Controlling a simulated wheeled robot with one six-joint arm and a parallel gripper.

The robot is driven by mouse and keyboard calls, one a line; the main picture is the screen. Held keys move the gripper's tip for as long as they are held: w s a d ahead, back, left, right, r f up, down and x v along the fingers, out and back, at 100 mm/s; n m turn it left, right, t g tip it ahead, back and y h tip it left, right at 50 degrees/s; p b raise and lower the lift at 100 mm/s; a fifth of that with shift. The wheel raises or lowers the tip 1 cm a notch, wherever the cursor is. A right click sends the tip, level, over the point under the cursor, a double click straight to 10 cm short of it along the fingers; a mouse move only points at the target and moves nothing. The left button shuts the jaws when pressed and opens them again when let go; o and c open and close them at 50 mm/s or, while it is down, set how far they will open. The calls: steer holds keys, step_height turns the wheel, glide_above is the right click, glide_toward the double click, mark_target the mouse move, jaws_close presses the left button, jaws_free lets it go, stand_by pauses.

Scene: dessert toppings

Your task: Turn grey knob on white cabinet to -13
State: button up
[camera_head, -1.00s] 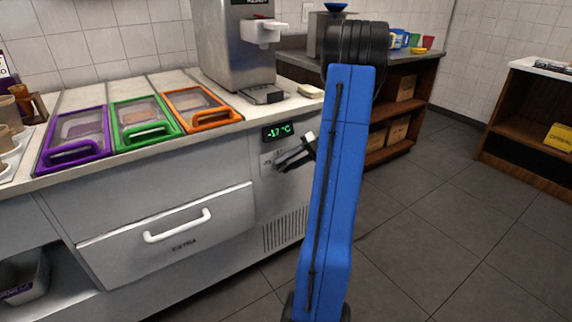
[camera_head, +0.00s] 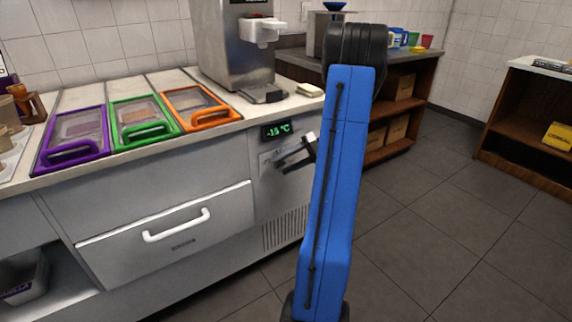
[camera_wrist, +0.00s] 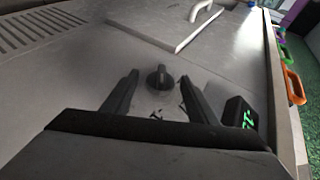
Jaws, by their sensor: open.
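The white cabinet (camera_head: 150,185) stands at the left in the head view. Its small display (camera_head: 277,131) shows green digits that look like -15 °C. The dark grey knob (camera_wrist: 158,77) shows in the wrist view on the cabinet face, between my two open fingers and a little beyond their tips, with nothing seen touching it. My gripper (camera_wrist: 160,88) is open and empty. In the head view my gripper (camera_head: 283,163) is in front of the panel below the display, and the knob is hidden behind the fingers. The display also shows in the wrist view (camera_wrist: 238,117).
A drawer with a white handle (camera_head: 178,226) is left of the panel. Purple, green and orange lidded bins (camera_head: 200,106) and a steel machine (camera_head: 236,50) sit on the counter above. The floor to the right (camera_head: 430,210) is clear.

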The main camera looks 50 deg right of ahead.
steer(key=v, duration=1.7)
steer(key=shift+d, duration=0.2)
steer(key=shift+a, duration=0.1)
steer(key=w+a+r+n+g+h, duration=0.1)
steer(key=a+r+g, duration=0.1)
steer(key=a, duration=0.8)
steer(key=w+a+r+g+h, duration=0.2)
steer(key=a, duration=0.9)
steer(key=w+a+r+n+g+h, duration=0.1)
steer(key=a+r+g, duration=0.15)
steer(key=a, duration=0.75)
steer(key=s+a+f+n+t+h, duration=0.2)
steer(key=s+a+h, duration=0.3)
steer(key=s+a, duration=1.1)
steer(key=a+n+t, duration=0.1)
steer(key=a, duration=0.2)
steer(key=shift+s+a+h, duration=0.2)
steer(key=shift+h, duration=0.2)
